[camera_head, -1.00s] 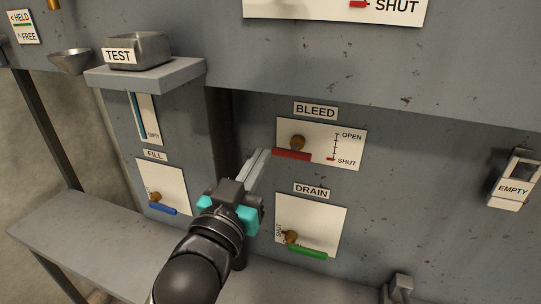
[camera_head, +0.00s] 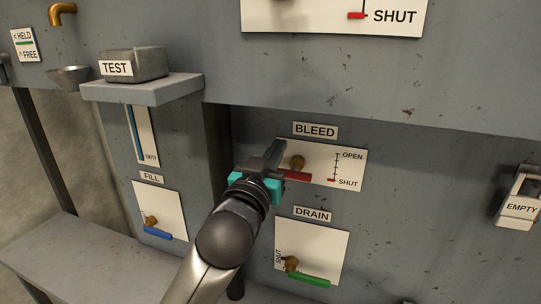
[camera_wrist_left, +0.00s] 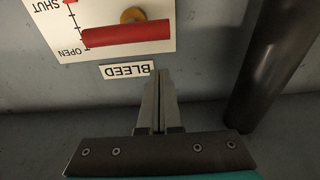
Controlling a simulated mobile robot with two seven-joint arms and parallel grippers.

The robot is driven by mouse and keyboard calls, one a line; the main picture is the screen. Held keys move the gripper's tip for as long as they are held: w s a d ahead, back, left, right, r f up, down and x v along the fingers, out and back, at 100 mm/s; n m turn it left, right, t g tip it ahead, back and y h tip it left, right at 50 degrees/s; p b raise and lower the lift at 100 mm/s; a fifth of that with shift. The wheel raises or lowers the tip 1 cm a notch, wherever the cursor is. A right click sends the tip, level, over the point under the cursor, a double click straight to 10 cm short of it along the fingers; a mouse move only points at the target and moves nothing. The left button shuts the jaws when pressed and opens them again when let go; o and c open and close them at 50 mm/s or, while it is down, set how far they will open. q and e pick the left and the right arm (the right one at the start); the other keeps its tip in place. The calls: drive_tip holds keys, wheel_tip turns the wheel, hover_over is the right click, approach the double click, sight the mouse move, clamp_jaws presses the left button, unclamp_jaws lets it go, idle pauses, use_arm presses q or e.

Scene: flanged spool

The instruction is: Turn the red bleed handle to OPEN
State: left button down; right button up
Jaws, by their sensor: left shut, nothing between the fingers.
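The red bleed handle (camera_head: 297,176) lies roughly level below its brass hub (camera_head: 297,161) on the white bleed plate (camera_head: 350,169). The plate's scale has OPEN at the top and SHUT at the bottom, with a red mark at SHUT. My left gripper (camera_head: 277,147) is shut and empty in front of the plate's left part, hiding the handle's left end. In the left wrist view, where the plate appears upside down, the handle (camera_wrist_left: 125,34) is above my closed fingertips (camera_wrist_left: 160,74), which overlap the BLEED label (camera_wrist_left: 127,71). I cannot tell whether they touch anything. My right gripper is out of view.
The green drain handle (camera_head: 309,281) is below, and the blue fill handle (camera_head: 158,233) is at the lower left. A shelf (camera_head: 150,89) with the TEST container (camera_head: 135,64) juts out at the upper left. A dark post (camera_wrist_left: 272,70) stands at the right in the left wrist view.

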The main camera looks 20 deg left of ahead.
use_arm(q)
drive_tip(key=f, duration=0.1)
drive_tip(key=s+f, duration=0.1)
drive_tip(key=f, duration=0.1)
drive_tip(key=shift+f, duration=0.25)
drive_tip(key=shift+w+a, duration=0.1)
drive_tip(key=shift+w, duration=0.1)
